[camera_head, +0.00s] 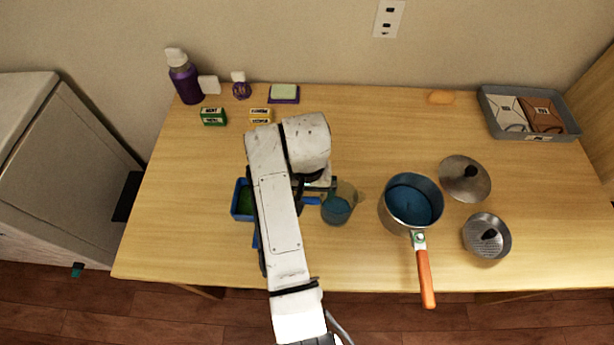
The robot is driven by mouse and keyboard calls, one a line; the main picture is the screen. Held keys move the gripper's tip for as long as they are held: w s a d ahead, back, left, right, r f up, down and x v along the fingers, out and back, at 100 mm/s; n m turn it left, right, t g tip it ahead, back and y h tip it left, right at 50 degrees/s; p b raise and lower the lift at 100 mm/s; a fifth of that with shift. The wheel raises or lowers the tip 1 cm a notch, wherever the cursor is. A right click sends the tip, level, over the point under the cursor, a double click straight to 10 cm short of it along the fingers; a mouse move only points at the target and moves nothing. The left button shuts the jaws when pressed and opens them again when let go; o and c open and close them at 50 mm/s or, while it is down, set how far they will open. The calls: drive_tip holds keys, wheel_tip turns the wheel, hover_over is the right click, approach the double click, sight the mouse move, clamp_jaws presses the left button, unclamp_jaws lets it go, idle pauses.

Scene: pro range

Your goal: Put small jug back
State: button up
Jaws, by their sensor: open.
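A small clear jug (337,209) with blue contents stands upright on the table, left of the saucepan. Its spout side faces right. My gripper (318,192) is at the jug's left side, with its jaws open. My arm hides most of the gripper, and I cannot tell whether the fingers touch the jug or surround part of it.
A saucepan (411,203) with an orange handle (425,280) stands right of the jug. A blue tray (235,208) is partly hidden under my arm. A grey tray (495,122) with packets stands back right.

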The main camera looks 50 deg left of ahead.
wheel_tip(320, 180, up, 8)
drive_tip(key=shift+r+b, duration=0.15)
drive_tip(key=shift+b, duration=0.2)
